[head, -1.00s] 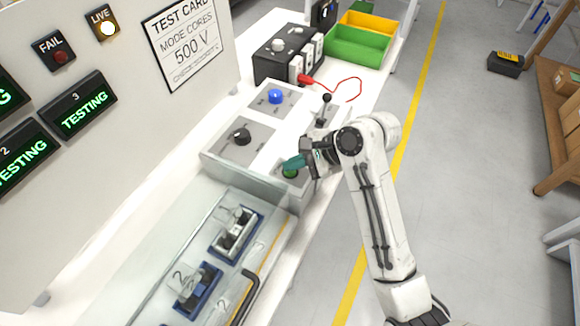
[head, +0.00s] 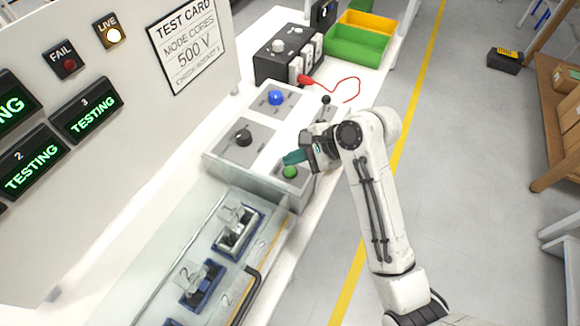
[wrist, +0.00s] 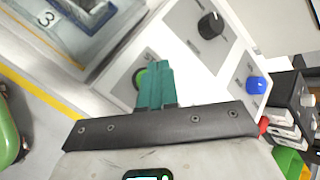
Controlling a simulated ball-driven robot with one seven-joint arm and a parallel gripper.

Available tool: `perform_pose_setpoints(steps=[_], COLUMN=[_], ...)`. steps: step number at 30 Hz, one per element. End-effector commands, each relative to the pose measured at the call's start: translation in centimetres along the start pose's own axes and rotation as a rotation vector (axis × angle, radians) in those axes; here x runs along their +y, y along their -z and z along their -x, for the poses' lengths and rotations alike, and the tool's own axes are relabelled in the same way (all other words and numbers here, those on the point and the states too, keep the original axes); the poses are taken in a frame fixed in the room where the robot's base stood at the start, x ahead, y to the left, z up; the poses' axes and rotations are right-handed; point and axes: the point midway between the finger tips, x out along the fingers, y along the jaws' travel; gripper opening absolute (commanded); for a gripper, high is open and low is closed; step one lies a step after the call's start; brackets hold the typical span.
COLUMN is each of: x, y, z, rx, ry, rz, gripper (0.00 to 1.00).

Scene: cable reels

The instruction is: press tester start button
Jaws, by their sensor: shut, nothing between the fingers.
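The green start button (head: 290,171) sits on the near corner panel of the grey-white control box (head: 208,157). My gripper (head: 292,157) is shut and empty, its teal fingers just above and beside the button in the head view. In the wrist view my gripper (wrist: 153,66) partly covers the green button (wrist: 140,78). Whether the fingertips touch it I cannot tell; a small gap seems to show in the head view. The displays (head: 86,110) read TESTING in green. The LIVE lamp (head: 113,35) is lit white and the FAIL lamp (head: 69,64) is dull red.
A black knob (head: 243,138), a blue button (head: 276,97) and a black-tipped lever (head: 326,100) share the box. A clear cover lies over blue fixtures (head: 238,236) in front. A black instrument (head: 279,63) with a red lead and a green bin (head: 357,45) stand behind.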

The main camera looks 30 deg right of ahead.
Motion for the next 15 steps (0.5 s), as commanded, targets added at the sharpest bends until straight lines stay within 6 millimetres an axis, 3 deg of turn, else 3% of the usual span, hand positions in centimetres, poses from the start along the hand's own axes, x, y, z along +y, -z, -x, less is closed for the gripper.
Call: perform_pose_setpoints(steps=[15], x=[-1.9], y=[-1.9], z=[2.6], rx=[-0.001], ry=[0.001], rz=[0.000], gripper=[0.00])
